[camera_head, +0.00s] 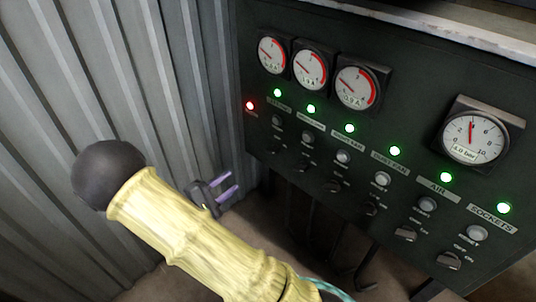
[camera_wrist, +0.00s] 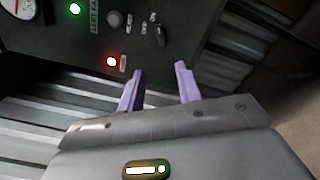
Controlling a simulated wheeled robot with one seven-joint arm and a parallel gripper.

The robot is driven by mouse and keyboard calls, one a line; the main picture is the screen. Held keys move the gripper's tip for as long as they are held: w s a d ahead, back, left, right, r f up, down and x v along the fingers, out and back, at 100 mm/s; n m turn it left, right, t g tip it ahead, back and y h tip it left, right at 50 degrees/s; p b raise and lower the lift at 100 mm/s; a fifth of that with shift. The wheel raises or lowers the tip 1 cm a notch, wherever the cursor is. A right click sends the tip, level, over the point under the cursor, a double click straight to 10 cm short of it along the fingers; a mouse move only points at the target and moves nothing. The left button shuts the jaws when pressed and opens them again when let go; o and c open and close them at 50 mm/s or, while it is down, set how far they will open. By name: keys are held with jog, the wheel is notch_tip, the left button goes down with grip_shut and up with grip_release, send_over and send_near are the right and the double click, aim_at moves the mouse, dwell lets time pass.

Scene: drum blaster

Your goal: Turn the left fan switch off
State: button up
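The left fan switch, a dark rotary handle (camera_wrist: 160,37), is in the upper middle of the wrist view, beyond my fingertips. In line with it are a grey round knob (camera_wrist: 114,18), a "LEFT FA…" label (camera_wrist: 95,15) and a lit green lamp (camera_wrist: 74,8). In the head view this column is the leftmost, with its green lamp (camera_head: 277,92) lit; the handle there is small and dark. My gripper (camera_head: 231,182) is left of the panel, its two purple fingers apart and empty. The fingers also show in the wrist view (camera_wrist: 160,72), apart from the switch.
The dark panel (camera_head: 400,115) carries several similar columns close together, all with green lamps lit. A red lamp (camera_head: 249,105) glows at its left edge. Gauges (camera_head: 310,68) sit above. A corrugated metal wall (camera_head: 150,75) stands to the left, behind my gripper.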

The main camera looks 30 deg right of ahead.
aim_at(270, 152)
jog(key=x, duration=1.7)
jog(key=shift+d, duration=0.15)
jog(key=shift+s, duration=0.1)
jog(key=c, duration=0.7)
